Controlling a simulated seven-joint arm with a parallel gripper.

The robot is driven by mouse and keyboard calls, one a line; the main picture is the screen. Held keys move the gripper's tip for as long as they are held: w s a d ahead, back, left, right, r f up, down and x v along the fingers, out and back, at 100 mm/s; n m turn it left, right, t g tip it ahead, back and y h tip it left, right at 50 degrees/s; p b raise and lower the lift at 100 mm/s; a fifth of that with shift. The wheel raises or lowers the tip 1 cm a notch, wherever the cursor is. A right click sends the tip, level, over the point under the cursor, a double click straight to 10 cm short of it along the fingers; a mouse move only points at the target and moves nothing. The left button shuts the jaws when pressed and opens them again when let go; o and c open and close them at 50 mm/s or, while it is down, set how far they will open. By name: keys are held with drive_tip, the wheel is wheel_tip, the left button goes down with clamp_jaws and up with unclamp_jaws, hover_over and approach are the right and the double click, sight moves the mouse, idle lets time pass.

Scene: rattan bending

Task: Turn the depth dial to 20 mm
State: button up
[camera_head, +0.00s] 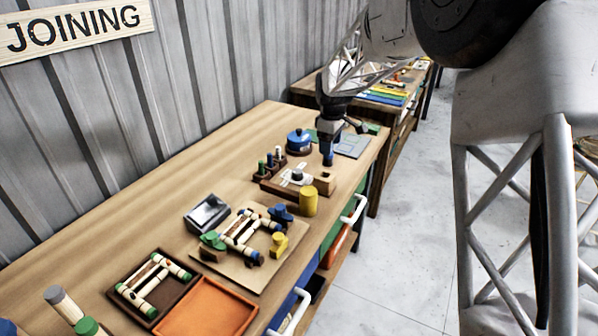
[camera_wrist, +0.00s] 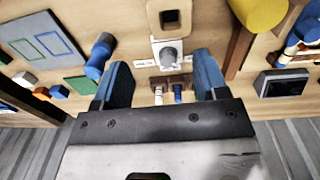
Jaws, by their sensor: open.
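The depth dial is a small grey knob (camera_head: 297,174) on a white marked plate, set on a wooden board next to a block with a square hole (camera_head: 324,184). In the wrist view the knob (camera_wrist: 169,57) stands on its white plate (camera_wrist: 157,46), ahead of and between my fingers. The markings are too small to read, so I cannot tell the dial's setting. My gripper (camera_head: 328,162) hangs pointing down, behind and right of the dial in the head view. In the wrist view its blue fingers (camera_wrist: 162,78) are spread apart with nothing between them.
A yellow cylinder (camera_head: 309,201) stands close to the dial board. A peg rack (camera_head: 271,164) and a round blue object (camera_head: 299,141) are behind it. A jig with rods (camera_head: 243,232), a dark tray (camera_head: 130,297) and an orange tray (camera_head: 210,306) lie nearer.

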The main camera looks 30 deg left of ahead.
sight(298, 171)
drive_tip(key=a+f+n, duration=0.1)
drive_tip(key=a+f, duration=0.1)
drive_tip(key=a, duration=0.1)
drive_tip(key=a+f+n, duration=0.1)
drive_tip(key=a+f, duration=0.2)
drive_tip(key=a, duration=0.1)
drive_tip(key=a+f, duration=0.2)
drive_tip(key=a, duration=0.2)
drive_tip(key=shift+w+a+f+n, duration=0.15)
drive_tip(key=shift+w+a+n, duration=0.1)
drive_tip(key=shift+n, duration=0.15)
drive_tip(key=shift+f, duration=3.9)
drive_tip(key=c, duration=0.9)
drive_tip(key=shift+c, duration=0.2)
